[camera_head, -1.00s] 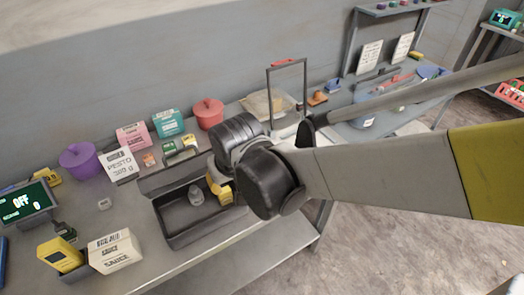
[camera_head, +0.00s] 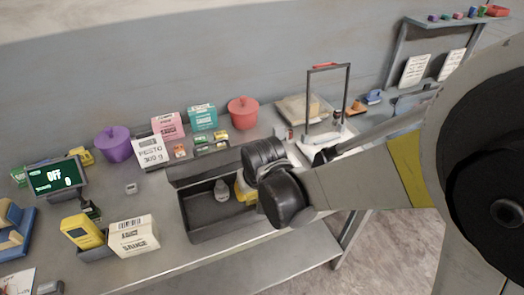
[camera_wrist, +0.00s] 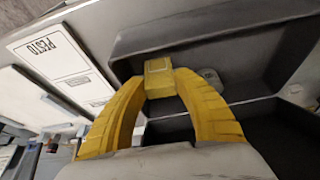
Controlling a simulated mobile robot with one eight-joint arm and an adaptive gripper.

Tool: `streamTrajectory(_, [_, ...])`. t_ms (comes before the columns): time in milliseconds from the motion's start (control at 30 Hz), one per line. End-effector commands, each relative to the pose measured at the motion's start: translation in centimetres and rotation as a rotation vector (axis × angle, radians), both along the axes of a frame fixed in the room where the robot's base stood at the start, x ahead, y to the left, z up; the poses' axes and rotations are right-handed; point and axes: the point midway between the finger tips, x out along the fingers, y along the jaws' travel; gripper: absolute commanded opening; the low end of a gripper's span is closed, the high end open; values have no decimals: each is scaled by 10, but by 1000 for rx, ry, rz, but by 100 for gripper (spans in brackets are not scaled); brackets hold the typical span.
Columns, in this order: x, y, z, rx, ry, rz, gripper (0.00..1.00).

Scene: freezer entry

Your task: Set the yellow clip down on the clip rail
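My gripper (camera_wrist: 160,82) has yellow fingers, closed at the tips around a small yellow block, apparently the yellow clip (camera_wrist: 158,67). In the head view my gripper (camera_head: 243,190) is partly hidden behind my dark wrist and hangs over the right part of a dark open tray (camera_head: 200,236). The clip itself cannot be made out there. Small green and yellow pieces stand at a low dark strip (camera_head: 212,148) behind the tray, which may be the clip rail; I cannot be sure. In the wrist view the tray's dark wall (camera_wrist: 215,30) is close to the fingertips.
A grey bottle-like item (camera_head: 221,190) is in the tray. A PESTO sign (camera_head: 151,151), pink box (camera_head: 167,126), teal box (camera_head: 202,117), red pot (camera_head: 243,112) and purple pot (camera_head: 114,146) line the back. A white carton (camera_head: 133,236) stands left of the tray.

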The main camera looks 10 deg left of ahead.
Motion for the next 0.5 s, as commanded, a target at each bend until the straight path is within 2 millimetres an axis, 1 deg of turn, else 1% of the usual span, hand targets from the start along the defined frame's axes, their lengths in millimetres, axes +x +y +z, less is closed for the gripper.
streamTrajectory(100, [0,0,1,0,0,0,32])
streamTrajectory(133, [0,0,1,0,0,0,28])
streamTrajectory(167, [0,0,1,0,0,0,19])
streamTrajectory(200, [0,0,1,0,0,0,7])
streamTrajectory(233, [0,0,1,0,0,0,0])
streamTrajectory(500, [0,0,1,0,0,0,0])
